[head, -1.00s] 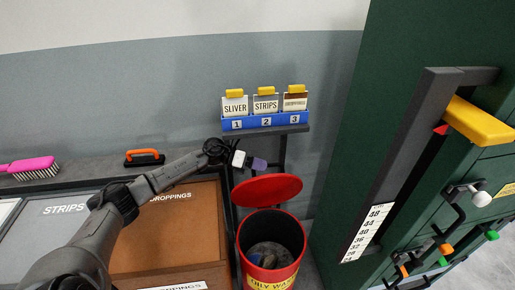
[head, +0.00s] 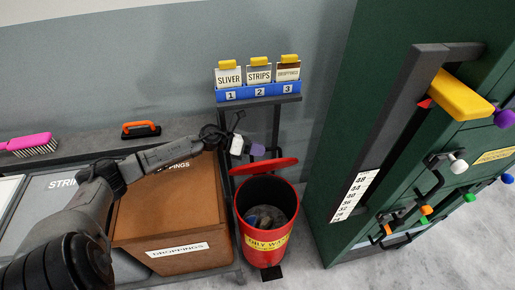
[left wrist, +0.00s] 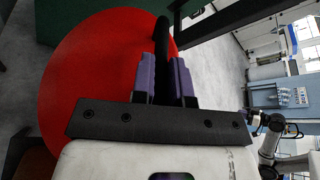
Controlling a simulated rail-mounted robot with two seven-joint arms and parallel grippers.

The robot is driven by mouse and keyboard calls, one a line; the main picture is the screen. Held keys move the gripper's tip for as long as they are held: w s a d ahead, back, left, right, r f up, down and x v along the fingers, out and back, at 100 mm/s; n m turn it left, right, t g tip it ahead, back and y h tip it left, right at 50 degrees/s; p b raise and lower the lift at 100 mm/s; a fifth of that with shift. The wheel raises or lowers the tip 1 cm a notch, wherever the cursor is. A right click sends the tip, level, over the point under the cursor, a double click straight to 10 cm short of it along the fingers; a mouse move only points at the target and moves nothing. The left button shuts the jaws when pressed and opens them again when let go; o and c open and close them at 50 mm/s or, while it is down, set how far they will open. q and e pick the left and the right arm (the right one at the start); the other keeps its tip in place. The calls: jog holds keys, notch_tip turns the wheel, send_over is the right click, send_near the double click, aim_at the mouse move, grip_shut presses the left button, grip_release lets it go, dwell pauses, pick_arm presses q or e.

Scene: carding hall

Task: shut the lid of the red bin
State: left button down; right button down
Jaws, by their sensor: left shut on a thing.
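The red bin (head: 265,257) stands on the floor in the head view, with its mouth open and some dark waste inside. Its round red lid (head: 264,166) is raised at the back of the rim and looks narrow from here. In the left wrist view the lid (left wrist: 90,85) is a large red disc beyond the fingers. My left gripper (head: 247,147), with purple fingers, is at the lid's far side. In the left wrist view its fingers (left wrist: 166,80) are shut on a black bar (left wrist: 162,45) along the lid's edge. My right gripper does not show.
A brown droppings box (head: 170,215) stands left of the bin. A blue card rack (head: 259,91) is on a stand behind. A green machine (head: 345,110) with levers rises at the right. Grey floor (head: 310,265) is clear between bin and machine.

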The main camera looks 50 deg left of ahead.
pick_arm(q)
jog(key=c, duration=1.4)
grip_release()
jog(key=shift+a, duration=0.1)
jog(key=shift+s+a+r, duration=0.15)
jog(key=shift+s+a, duration=0.2)
jog(key=shift+s, duration=0.15)
jog(key=shift+s+a+r+p, duration=0.1)
jog(key=shift+s+a+p, duration=0.3)
jog(key=shift+s+a, duration=1.2)
jog(key=shift+s+a+r+p, duration=0.1)
jog(key=shift+s+a+p, duration=0.35)
jog(key=shift+s+a, duration=1.15)
jog(key=shift+s+a+r+p, duration=0.1)
jog(key=shift+s+a+p, duration=0.3)
jog(key=shift+s+a, duration=1.2)
jog(key=shift+s+d, duration=0.5)
jog(key=shift+d, duration=0.05)
